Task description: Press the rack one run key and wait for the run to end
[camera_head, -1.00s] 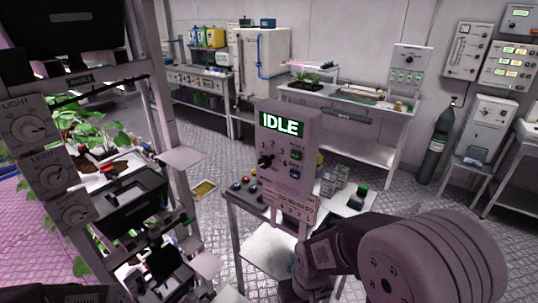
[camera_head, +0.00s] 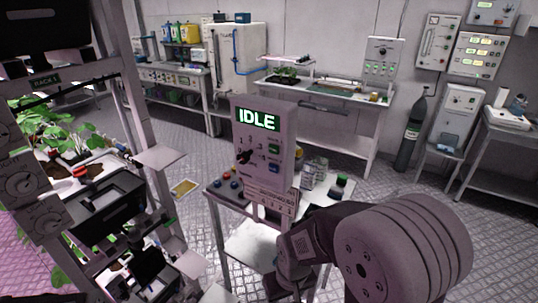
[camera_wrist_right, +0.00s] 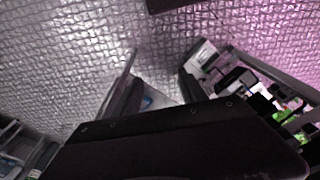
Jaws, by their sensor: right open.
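The control box (camera_head: 265,145) stands on a small table in the middle of the head view. Its lit green display (camera_head: 258,119) reads IDLE. Below are a numbered dial with a black knob (camera_head: 242,156), a green key (camera_head: 274,149) and another small key (camera_head: 273,167); their labels are too small to read. My right arm reaches in front of the table at the lower right, below the box and apart from its keys. My right gripper (camera_wrist_right: 161,82) is open and empty in the right wrist view, over the floor. My left gripper is not in view.
A plant rack (camera_head: 125,75) with dials and trays stands close on the left. Coloured knobs (camera_head: 233,184) and small containers (camera_head: 342,181) are on the table (camera_head: 215,190) beside the box. A gas cylinder (camera_head: 411,135) and benches line the back wall.

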